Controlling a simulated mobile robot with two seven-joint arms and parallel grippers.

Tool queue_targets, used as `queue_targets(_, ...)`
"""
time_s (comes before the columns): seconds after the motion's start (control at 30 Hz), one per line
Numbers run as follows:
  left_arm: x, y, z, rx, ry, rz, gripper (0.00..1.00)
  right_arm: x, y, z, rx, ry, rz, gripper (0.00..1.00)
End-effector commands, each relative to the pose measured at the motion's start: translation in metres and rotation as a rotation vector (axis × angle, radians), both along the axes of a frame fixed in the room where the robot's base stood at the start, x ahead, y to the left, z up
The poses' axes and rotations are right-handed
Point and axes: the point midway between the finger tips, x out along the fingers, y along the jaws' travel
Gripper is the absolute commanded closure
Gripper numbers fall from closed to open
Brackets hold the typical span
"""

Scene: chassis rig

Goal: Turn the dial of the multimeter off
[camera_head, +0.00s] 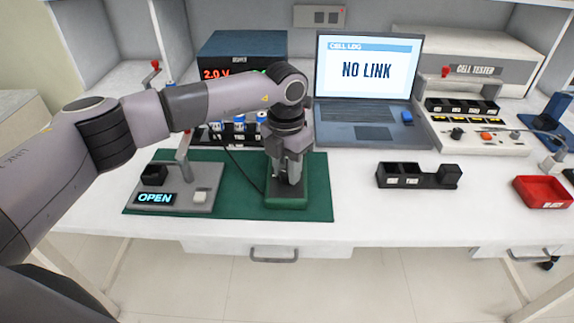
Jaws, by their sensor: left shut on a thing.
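The multimeter (287,202) is a green-cased device lying on the dark green mat (318,192) at the middle of the workbench. Its dial is hidden under my left gripper. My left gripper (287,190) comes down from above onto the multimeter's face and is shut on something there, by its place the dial. The dial's setting and the meter's screen cannot be made out. My right gripper is not in view.
A grey fixture reading OPEN (175,200) sits left on the mat. A laptop (368,80) showing NO LINK, a cell tester (480,75), a black tray (408,176) and a red bin (541,191) stand around. Bare white bench lies right of the mat.

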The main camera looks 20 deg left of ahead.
Motion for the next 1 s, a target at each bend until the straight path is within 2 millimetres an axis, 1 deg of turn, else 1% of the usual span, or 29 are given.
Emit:
queue_targets(0.3, 0.0011, -0.0002, 0.0022, -0.003, -0.004, 0.098, 0.99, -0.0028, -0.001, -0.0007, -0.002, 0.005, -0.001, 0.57)
queue_targets(0.77, 0.0015, -0.0001, 0.0023, -0.003, -0.006, 0.111, 0.99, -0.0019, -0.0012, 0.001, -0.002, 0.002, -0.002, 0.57)
queue_targets(0.8, 0.0015, 0.0, 0.0023, -0.003, -0.005, 0.111, 0.59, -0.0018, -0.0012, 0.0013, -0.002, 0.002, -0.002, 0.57)
queue_targets(0.83, 0.0014, 0.0, 0.0022, -0.003, -0.005, 0.111, 0.49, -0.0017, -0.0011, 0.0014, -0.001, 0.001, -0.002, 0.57)
queue_targets(0.87, 0.0013, 0.0001, 0.002, -0.003, -0.005, 0.111, 0.43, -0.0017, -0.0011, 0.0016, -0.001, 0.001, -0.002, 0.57)
queue_targets(1.0, 0.0008, 0.0002, 0.0013, -0.001, -0.004, 0.11, 0.43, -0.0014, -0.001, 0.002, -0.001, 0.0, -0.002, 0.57)
